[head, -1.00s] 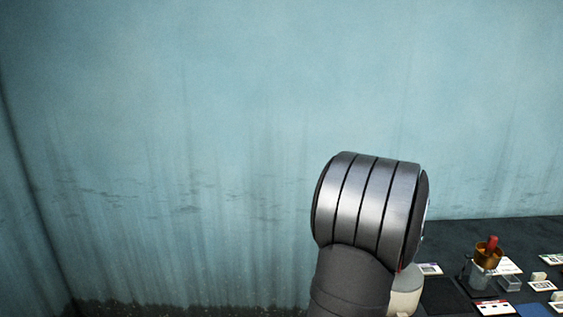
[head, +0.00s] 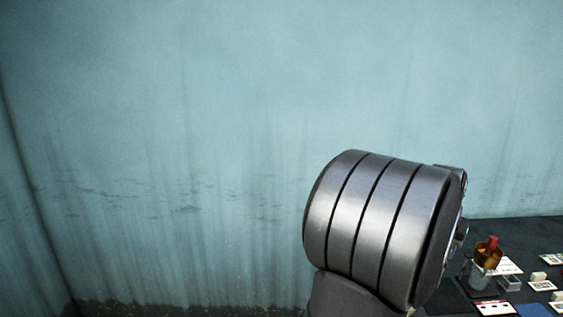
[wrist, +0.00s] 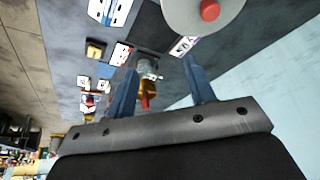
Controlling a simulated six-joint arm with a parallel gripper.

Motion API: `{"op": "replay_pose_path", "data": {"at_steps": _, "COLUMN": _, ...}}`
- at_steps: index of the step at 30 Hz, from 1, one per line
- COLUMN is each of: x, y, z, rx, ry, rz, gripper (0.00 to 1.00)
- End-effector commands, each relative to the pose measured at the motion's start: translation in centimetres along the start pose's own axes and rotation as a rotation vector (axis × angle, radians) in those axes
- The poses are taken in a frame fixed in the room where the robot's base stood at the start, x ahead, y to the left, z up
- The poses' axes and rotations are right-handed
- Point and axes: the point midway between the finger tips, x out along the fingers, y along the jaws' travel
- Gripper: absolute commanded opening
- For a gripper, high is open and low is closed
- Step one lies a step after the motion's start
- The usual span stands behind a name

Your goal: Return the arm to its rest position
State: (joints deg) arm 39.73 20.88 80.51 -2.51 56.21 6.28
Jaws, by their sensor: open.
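My gripper (wrist: 161,68) shows in the wrist view as two blue fingers, spread apart with nothing held. Beyond the gap, apart from the fingers, is an amber vessel (wrist: 150,87) with a red part, near a clear holder. In the head view the amber vessel (head: 487,256) with a red top stands in the holder (head: 478,277) on the dark table. My gripper is out of the head view, where my large grey arm joint fills the lower middle.
The dark table (head: 525,232) at the right carries several labelled cards, a small clear box (head: 509,283) and a blue mat (head: 533,311). In the wrist view a pale round object with a red knob (wrist: 209,10) is at the top. A pale blue wall (head: 200,120) stands behind.

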Motion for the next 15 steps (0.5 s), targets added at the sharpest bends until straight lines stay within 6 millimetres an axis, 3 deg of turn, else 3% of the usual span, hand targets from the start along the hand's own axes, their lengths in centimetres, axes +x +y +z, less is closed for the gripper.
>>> {"op": "replay_pose_path", "data": {"at_steps": 4, "x": -1.4, "y": 2.5, "z": 0.0, "rx": 0.004, "ry": 0.001, "rz": 0.001, "gripper": 0.49}}
{"op": "replay_pose_path", "data": {"at_steps": 15, "x": 4.8, "y": 6.2, "z": -2.6, "rx": 0.0, "ry": -0.005, "rz": -0.002, "gripper": 0.49}}
